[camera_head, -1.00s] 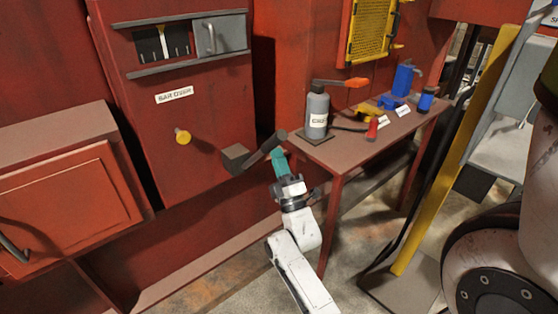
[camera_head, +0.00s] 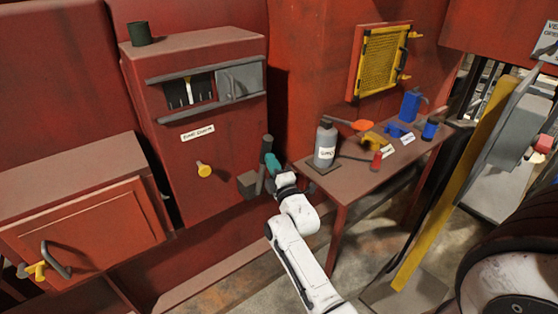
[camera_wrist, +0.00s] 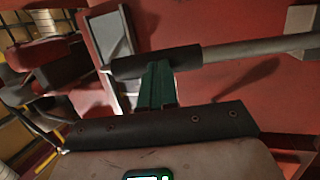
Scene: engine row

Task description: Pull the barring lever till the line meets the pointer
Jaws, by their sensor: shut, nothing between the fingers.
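The barring lever (camera_head: 262,178) is a bar with a dark grip, standing nearly upright from a dark block (camera_head: 247,184) on the red cabinet's right side. My gripper (camera_head: 271,162) has teal fingers and is at the lever's upper part. In the wrist view the teal fingers (camera_wrist: 157,85) are shut against the lever's dark grip (camera_wrist: 128,66), with nothing seen between them. The lever's grey shaft (camera_wrist: 255,47) runs right. The cabinet window (camera_head: 190,90) shows a pale upright pointer over a dark face with small white marks; I cannot tell where the line is.
Right of my arm is a table (camera_head: 350,177) with a grey bottle (camera_head: 325,146) and several coloured tools. A yellow post (camera_head: 450,185) stands further right. A dark cup (camera_head: 140,33) is on the cabinet top.

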